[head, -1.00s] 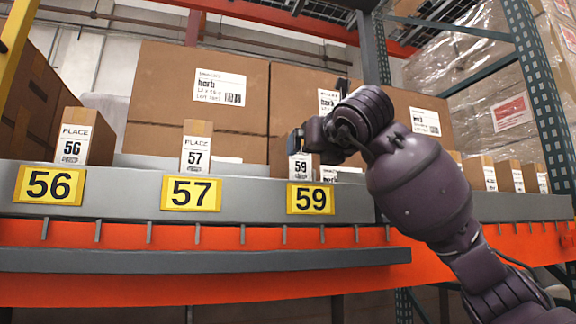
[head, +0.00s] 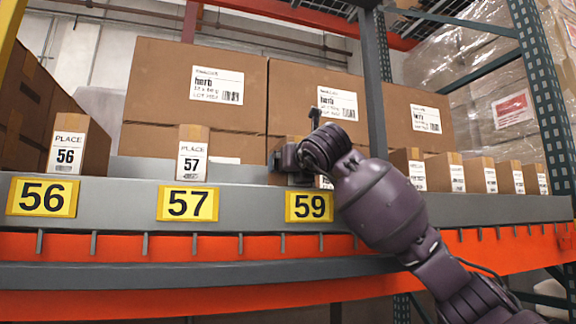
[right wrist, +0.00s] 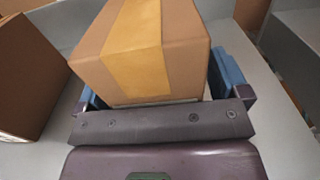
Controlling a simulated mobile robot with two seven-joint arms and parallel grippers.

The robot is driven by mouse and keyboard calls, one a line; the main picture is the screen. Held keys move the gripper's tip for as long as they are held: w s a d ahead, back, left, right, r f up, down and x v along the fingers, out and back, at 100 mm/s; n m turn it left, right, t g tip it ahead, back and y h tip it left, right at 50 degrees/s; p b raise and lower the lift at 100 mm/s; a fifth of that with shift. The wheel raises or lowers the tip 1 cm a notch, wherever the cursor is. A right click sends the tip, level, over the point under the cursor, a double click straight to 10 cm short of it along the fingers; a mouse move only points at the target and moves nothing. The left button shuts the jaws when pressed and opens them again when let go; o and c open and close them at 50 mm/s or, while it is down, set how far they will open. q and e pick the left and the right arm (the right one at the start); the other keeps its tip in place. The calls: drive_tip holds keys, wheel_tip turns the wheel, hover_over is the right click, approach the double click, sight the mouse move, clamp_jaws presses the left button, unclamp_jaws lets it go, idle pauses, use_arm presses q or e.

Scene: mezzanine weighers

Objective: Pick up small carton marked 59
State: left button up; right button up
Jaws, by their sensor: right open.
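The small carton (right wrist: 150,50) with a tan tape strip fills the top middle of the right wrist view. It stands between the two blue-padded fingers of my open right gripper (right wrist: 158,85). Whether a finger touches it I cannot tell. The carton's own marking is not readable now. My left gripper is not in view.
Small cartons marked 56 (head: 78,148) and 57 (head: 192,158) stand to the left on the grey shelf edge (head: 250,195). Several more small cartons (head: 480,175) stand to the right. Large brown boxes (head: 195,85) are behind. A grey upright post (head: 374,80) rises right of the gripper.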

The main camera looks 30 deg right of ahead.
drive_tip(key=c, duration=1.3)
drive_tip(key=shift+r, duration=0.1)
